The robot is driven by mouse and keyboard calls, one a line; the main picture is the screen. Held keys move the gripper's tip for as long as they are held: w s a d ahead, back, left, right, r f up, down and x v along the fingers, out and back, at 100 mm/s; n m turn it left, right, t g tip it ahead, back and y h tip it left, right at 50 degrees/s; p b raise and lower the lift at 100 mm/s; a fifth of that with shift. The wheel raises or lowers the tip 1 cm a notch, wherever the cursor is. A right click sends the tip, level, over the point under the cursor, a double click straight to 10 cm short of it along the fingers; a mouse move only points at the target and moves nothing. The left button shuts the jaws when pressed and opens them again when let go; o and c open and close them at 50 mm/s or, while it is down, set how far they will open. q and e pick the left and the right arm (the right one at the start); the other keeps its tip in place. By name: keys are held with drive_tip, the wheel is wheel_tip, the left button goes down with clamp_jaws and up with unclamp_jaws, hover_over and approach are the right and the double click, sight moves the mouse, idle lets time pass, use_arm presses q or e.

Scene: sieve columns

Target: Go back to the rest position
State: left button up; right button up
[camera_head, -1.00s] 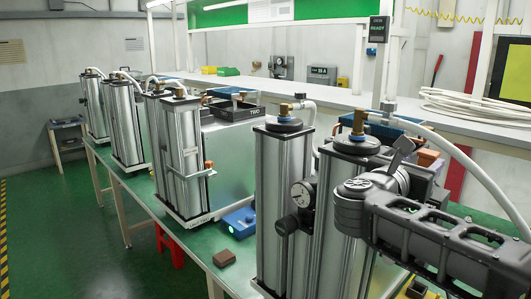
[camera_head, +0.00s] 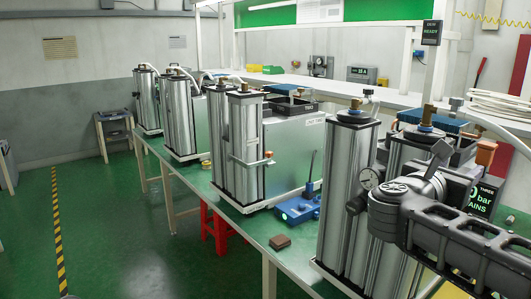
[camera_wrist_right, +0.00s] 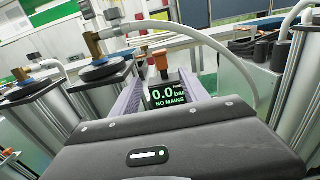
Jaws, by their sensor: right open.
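My right arm comes in from the right in the head view, and my right gripper (camera_head: 438,158) is at its far end beside the nearest columns. Its fingers are mostly hidden in the head view, and I see nothing held. The box's screen (camera_head: 480,197) also shows in the head view, partly covered by my arm. My left gripper is not in view.
Silver column pairs (camera_head: 240,150) stand along a green bench (camera_head: 235,222). A blue device (camera_head: 298,209) and a brown block (camera_head: 280,242) lie on the bench. The floor at left is open.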

drive_tip(key=w+a+f+n+t+y, duration=0.65)
drive_tip(key=w+a+f+n, duration=0.35)
drive_tip(key=n, duration=1.1)
drive_tip(key=a+f+n+g+y, duration=0.2)
drive_tip(key=a+f+n+y, duration=0.35)
drive_tip(key=f, duration=0.65)
drive_tip(key=a+f+n+g+y, duration=0.25)
drive_tip(key=a+f+n, duration=0.45)
drive_tip(key=f, duration=0.5)
drive_tip(key=s+a+f+n+g+y, duration=0.25)
drive_tip(key=s+f+n, duration=0.35)
drive_tip(key=f, duration=0.5)
drive_tip(key=s+a+f+n+g+y, duration=0.1)
drive_tip(key=s+a+f+n+g, duration=0.2)
drive_tip(key=s+f, duration=0.65)
drive_tip(key=s+a+f+n+g, duration=0.1)
drive_tip(key=s+f+g, duration=0.2)
drive_tip(key=s+f, duration=0.4)
drive_tip(key=s+a+f+n+g+y, duration=0.1)
drive_tip(key=s+a+f+g, duration=0.1)
drive_tip(key=s+f, duration=0.5)
drive_tip(key=s+g, duration=0.1)
drive_tip(key=s, duration=0.5)
drive_tip(key=shift+a+f+n, duration=0.25)
drive_tip(key=shift+f+n, duration=0.1)
drive_tip(key=shift+f, duration=0.05)
drive_tip(key=shift+s, duration=0.1)
